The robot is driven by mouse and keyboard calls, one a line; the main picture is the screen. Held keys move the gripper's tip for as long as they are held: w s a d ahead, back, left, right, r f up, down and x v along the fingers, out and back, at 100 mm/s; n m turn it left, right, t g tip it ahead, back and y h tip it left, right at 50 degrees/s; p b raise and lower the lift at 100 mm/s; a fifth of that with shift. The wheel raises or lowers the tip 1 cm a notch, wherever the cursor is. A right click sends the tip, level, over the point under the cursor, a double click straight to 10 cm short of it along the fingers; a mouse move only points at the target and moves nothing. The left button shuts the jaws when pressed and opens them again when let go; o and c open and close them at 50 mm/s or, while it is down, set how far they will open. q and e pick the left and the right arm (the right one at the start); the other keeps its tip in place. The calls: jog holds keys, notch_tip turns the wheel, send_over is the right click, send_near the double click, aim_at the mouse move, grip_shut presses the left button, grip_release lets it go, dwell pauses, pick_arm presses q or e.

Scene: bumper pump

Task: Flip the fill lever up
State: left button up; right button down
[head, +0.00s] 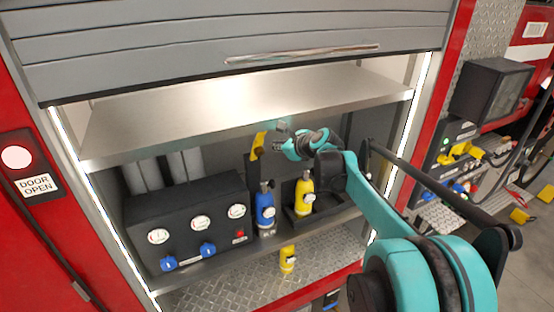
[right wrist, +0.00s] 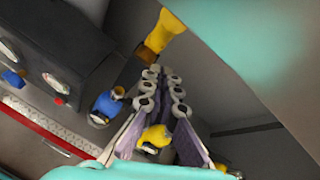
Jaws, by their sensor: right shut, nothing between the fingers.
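The yellow lever handle (head: 258,145), which I take as the fill lever, sits under the upper shelf on a dark upright panel. It leans slightly to the right in the head view. In the right wrist view the yellow lever (right wrist: 164,36) lies just beyond the fingertips. My right gripper (head: 283,127) is shut and empty, just right of the lever in the head view. The paired fingers (right wrist: 162,82) also show in the right wrist view. I cannot tell whether they touch the lever. My left gripper is not in view.
A black gauge box (head: 190,220) stands at the left of the compartment. A blue bottle (head: 265,208) and a yellow bottle (head: 304,196) stand below the gripper. The metal shelf (head: 240,105) is close above. A rolled-up shutter (head: 240,40) hangs over the opening.

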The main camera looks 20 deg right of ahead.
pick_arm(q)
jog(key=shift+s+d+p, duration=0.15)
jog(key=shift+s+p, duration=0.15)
pick_arm(e)
jog(key=w+r+v, duration=0.1)
jog(key=v, duration=0.9)
jog(key=shift+s+d+r, duration=0.15)
jog(key=shift+d+r, duration=0.15)
jog(key=shift+r, duration=0.05)
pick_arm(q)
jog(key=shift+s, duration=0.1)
pick_arm(e)
jog(key=shift+s, duration=0.15)
